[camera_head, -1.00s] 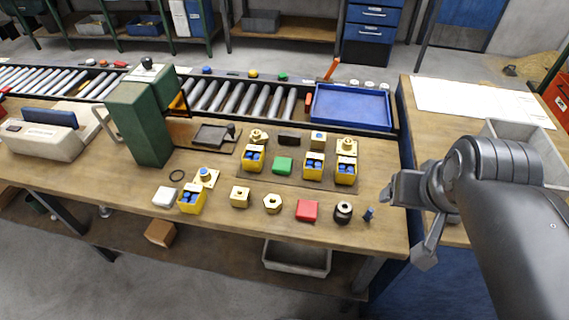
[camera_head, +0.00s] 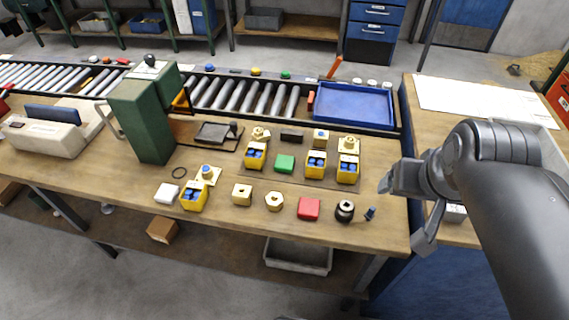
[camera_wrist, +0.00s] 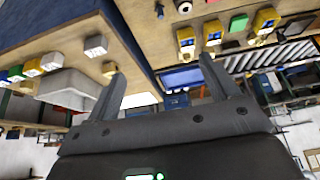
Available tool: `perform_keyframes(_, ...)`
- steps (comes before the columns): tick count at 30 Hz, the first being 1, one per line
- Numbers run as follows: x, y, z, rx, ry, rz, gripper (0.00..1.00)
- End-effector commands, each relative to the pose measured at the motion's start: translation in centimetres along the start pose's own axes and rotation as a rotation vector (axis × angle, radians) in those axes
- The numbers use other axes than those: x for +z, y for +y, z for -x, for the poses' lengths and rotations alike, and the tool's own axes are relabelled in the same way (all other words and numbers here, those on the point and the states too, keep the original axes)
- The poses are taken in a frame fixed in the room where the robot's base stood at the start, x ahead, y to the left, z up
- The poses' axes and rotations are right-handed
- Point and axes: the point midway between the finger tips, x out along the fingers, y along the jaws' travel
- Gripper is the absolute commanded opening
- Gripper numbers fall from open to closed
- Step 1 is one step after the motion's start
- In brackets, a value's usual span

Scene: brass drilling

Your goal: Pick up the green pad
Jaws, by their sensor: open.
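The green pad (camera_head: 285,163) lies flat on the dark mat on the workbench, between two yellow bins with blue contents. It also shows near the top of the wrist view (camera_wrist: 238,23). My gripper (camera_head: 386,182) is over the right end of the bench, well to the right of the pad and apart from it. In the wrist view its two fingers (camera_wrist: 162,78) are spread, with nothing between them.
Yellow bins (camera_head: 316,164) and brass parts (camera_head: 348,145) stand close around the pad. A red pad (camera_head: 308,208), a black round part (camera_head: 345,210) and a white block (camera_head: 167,193) lie along the front. A green drill press (camera_head: 146,115) rises at left; a blue tray (camera_head: 352,105) sits behind.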

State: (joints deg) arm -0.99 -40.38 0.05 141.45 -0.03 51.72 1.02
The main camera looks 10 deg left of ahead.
Motion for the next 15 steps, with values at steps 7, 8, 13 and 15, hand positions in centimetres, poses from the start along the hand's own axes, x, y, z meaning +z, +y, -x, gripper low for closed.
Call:
perform_keyframes(7, -5.6, -2.7, -2.0, -0.026, -0.087, -0.002, 0.80)
perform_keyframes(8, -6.2, -3.1, -2.4, -0.029, -0.098, -0.003, 0.80)
perform_keyframes(13, -9.9, -5.8, -4.9, -0.039, -0.159, -0.006, 0.80)
perform_keyframes(15, -11.3, -7.1, -6.1, -0.042, -0.184, -0.006, 0.80)
